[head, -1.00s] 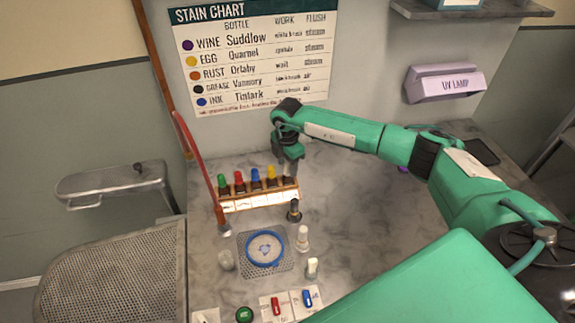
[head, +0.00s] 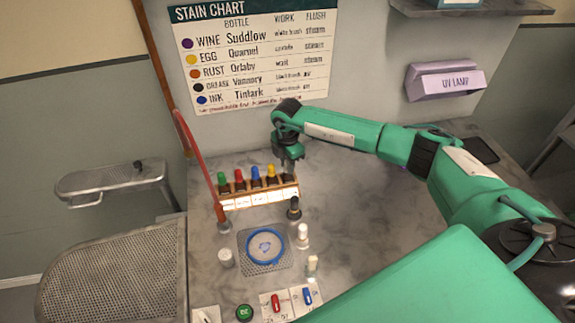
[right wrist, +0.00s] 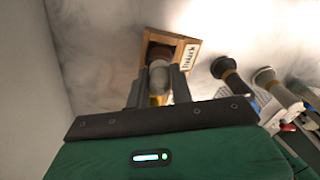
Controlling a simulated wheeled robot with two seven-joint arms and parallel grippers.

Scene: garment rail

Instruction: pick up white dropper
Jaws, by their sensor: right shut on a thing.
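A wooden rack (head: 233,206) with white labels stands on the marble bench and holds a row of brown bottles with green, red, blue and yellow dropper tops. My right gripper (head: 289,168) points down at the rack's right end and hides the top of the bottle there. In the right wrist view, the pale white dropper (right wrist: 159,72) sits between the two fingers of my right gripper (right wrist: 157,85), which are shut on it. The dropper is still at its rack slot, beside a label that seems to read Tinlark. My left gripper is out of view.
A dark-topped brush (head: 294,209) stands just in front of the rack's right end. Two pale-topped items, a round blue-rimmed dish (head: 265,247) on a mesh plate and a red hose (head: 197,160) are nearby. A stain chart (head: 250,60) hangs behind.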

